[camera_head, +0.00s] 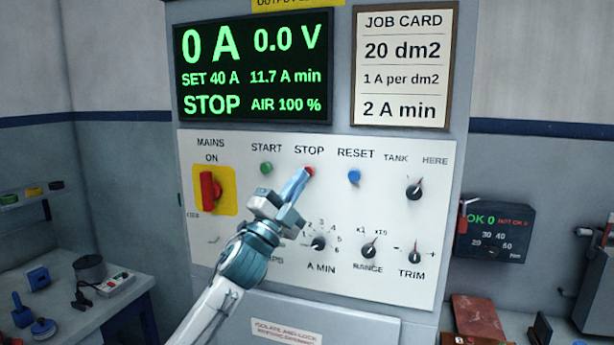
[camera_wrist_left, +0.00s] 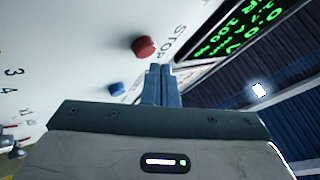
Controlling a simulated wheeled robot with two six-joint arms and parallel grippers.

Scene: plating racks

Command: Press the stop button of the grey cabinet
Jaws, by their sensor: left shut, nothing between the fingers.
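The grey cabinet (camera_head: 460,60) fills the middle of the head view, with a white control panel (camera_head: 230,145) on its front. The red stop button (camera_head: 310,171) sits under the word STOP; it also shows in the left wrist view (camera_wrist_left: 144,46). My left gripper (camera_head: 302,174) is shut and empty, its blue fingertips at the lower left of the button in the head view. In the left wrist view the fingertips (camera_wrist_left: 160,68) lie just beside and below the button. I cannot tell whether they touch it. My right gripper is not in view.
The green start button (camera_head: 266,168) and blue reset button (camera_head: 354,176) flank the stop button. A red mains switch (camera_head: 208,190) is at left, several black knobs below and right. The display (camera_head: 253,66) reads STOP, 0 A, 0.0 V. A job card (camera_head: 404,65) hangs beside it.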

